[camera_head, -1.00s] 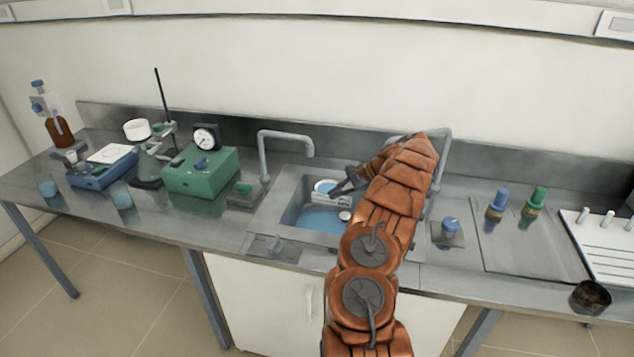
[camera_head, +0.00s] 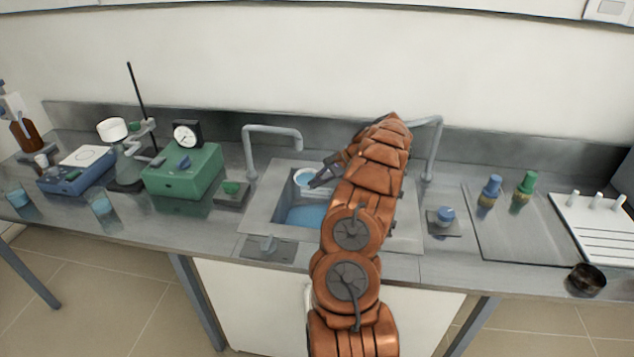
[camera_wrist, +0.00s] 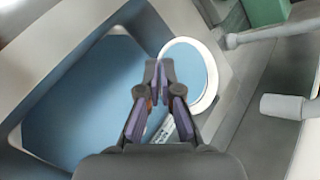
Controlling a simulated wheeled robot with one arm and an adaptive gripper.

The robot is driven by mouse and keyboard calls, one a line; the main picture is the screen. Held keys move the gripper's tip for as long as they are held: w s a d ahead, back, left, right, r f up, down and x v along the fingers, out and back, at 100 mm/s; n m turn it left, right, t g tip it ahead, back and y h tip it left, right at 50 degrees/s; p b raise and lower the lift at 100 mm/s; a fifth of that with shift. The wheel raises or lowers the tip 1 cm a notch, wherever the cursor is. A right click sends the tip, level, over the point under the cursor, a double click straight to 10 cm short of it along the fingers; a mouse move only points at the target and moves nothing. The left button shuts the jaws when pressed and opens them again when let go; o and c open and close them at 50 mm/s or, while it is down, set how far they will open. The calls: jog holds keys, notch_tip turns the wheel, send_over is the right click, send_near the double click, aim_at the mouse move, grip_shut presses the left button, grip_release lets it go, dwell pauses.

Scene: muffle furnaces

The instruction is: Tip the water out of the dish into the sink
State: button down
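The dish (camera_head: 303,176) is round and white with blue water in it. It is over the back left part of the sink (camera_head: 262,212). In the wrist view the dish (camera_wrist: 192,72) appears up close with blue filling its inside. My gripper (camera_head: 314,184) reaches in from the right at the dish's near rim. In the wrist view my gripper's fingertips (camera_wrist: 159,68) nearly meet at the rim and seem closed on it. The dish looks about level in the head view. The sink floor is blue. My arm hides the sink's right part.
A tap (camera_head: 272,135) arches over the sink's back left, and another (camera_head: 432,150) stands at the right. A green box with a gauge (camera_head: 184,172) is left of the sink.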

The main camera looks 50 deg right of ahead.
jog(key=shift+s+a+f+n+t+h+b, duration=0.1)
jog(key=shift+f+n+t+h+b, duration=0.2)
jog(key=shift+h+b, duration=0.55)
jog(key=shift+a+f+n+g+h+b, duration=0.1)
jog(key=shift+n+h+b, duration=0.35)
jog(key=shift+h+b, duration=0.4)
jog(key=shift+s+a+f+n+t+h+b, duration=0.1)
jog(key=shift+f+n+t+h+b, duration=0.2)
jog(key=shift+h+b, duration=0.5)
jog(key=shift+r, duration=0.1)
jog(key=shift+a+f+n+h+b, duration=0.1)
jog(key=shift+f+n+h+b, duration=0.3)
jog(key=shift+b, duration=0.85)
jog(key=shift+r+n+h+b, duration=0.15)
jog(key=shift+h+b, duration=0.55)
jog(key=shift+b, duration=0.55)
jog(key=shift+t+b, duration=0.3)
jog(key=shift+b, duration=0.4)
jog(key=shift+f+h+b, duration=0.2)
jog(key=shift+h+b, duration=0.3)
jog(key=shift+b, duration=0.4)
jog(key=shift+f+n+t+h+b, duration=0.25)
jog(key=shift+n+h+b, duration=0.35)
jog(key=shift+b, duration=1.75)
jog(key=shift+f+n+t+h+b, duration=0.15)
jog(key=shift+n+t+h+b, duration=0.45)
jog(key=shift+b, duration=1.75)
